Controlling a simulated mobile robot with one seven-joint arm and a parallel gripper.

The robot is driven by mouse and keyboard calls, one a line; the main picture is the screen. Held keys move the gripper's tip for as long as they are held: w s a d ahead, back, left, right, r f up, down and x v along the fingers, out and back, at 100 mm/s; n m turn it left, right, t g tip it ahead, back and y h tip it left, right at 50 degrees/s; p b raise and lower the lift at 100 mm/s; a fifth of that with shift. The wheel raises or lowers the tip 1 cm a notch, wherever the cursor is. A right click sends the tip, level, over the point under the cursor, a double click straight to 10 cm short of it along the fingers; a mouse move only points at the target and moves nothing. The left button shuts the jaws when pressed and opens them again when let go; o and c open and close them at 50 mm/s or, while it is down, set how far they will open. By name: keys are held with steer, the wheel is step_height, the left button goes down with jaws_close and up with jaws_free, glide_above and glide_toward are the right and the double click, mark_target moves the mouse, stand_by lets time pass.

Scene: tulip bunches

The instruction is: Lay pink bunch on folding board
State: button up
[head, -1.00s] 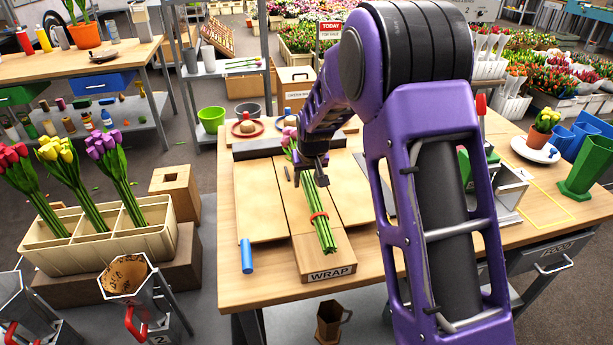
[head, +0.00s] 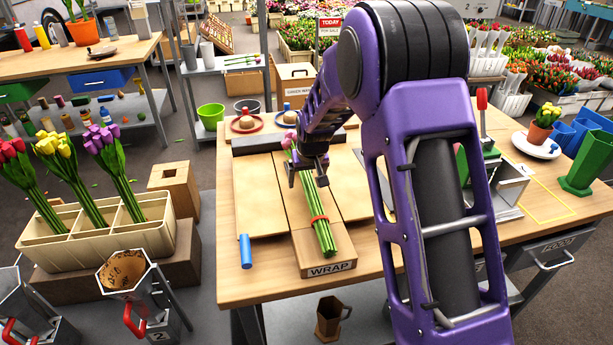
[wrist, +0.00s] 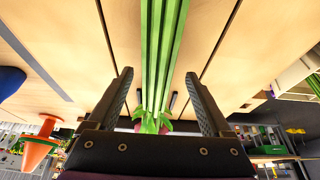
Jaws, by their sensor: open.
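The pink bunch (head: 321,215) lies on the middle panel of the folding board (head: 262,195), with its green stems and red tie toward the WRAP label. Its pink heads (head: 289,142) are partly hidden behind my gripper. My gripper (head: 308,175) is over the upper part of the bunch. In the wrist view, my gripper (wrist: 158,95) is open, with one finger on each side of the green stems (wrist: 162,50) and a gap visible on both sides. The flower heads are mostly hidden behind the gripper body there.
A divided cream crate (head: 95,232) holds red, yellow and purple bunches at left. A grey metal stand (head: 508,190) and a potted tulip (head: 543,122) are on the table's right side.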

steer(key=p+v, duration=0.1)
steer(key=v, duration=1.6)
steer(key=shift+r, duration=0.3)
